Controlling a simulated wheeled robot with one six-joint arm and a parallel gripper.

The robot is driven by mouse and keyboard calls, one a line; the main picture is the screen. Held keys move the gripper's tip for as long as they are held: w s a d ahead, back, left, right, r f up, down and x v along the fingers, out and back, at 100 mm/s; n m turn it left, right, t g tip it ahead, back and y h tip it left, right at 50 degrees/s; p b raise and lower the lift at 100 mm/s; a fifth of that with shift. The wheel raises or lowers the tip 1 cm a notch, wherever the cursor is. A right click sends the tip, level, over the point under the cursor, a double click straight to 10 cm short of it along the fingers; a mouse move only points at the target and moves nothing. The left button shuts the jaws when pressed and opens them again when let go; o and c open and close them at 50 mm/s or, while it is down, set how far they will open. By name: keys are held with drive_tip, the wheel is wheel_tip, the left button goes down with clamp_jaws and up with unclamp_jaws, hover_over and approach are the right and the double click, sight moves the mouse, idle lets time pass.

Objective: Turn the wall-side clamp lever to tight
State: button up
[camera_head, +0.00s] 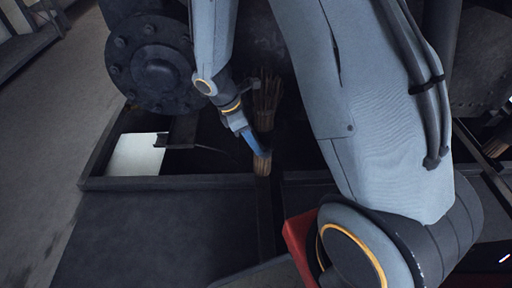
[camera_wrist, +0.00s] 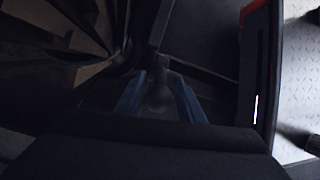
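My gripper (camera_head: 262,150) reaches down beside a brown bristly bundle (camera_head: 268,98) in the head view, its blue fingers close to the dark frame. In the wrist view the two blue fingers (camera_wrist: 160,98) stand apart. A dark grey rounded shape (camera_wrist: 158,92) lies between them, and a dark narrow bar (camera_wrist: 160,28) runs away beyond it. I cannot tell whether either is the clamp lever, nor whether the fingers touch the shape. No wall-side clamp lever is clearly recognisable in either view; my arm and deep shadow hide much of the area.
A large dark bolted flange (camera_head: 156,64) stands at the upper left. A dark open frame (camera_head: 180,183) has a pale opening (camera_head: 136,154) at left. A red part (camera_head: 298,246) is near my arm. In the wrist view, pale tread plate (camera_wrist: 300,75) lies at right.

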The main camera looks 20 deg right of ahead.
drive_tip(key=shift+b+x, duration=0.45)
drive_tip(key=shift+x, duration=0.7)
clamp_jaws()
drive_tip(key=shift+r, duration=0.1)
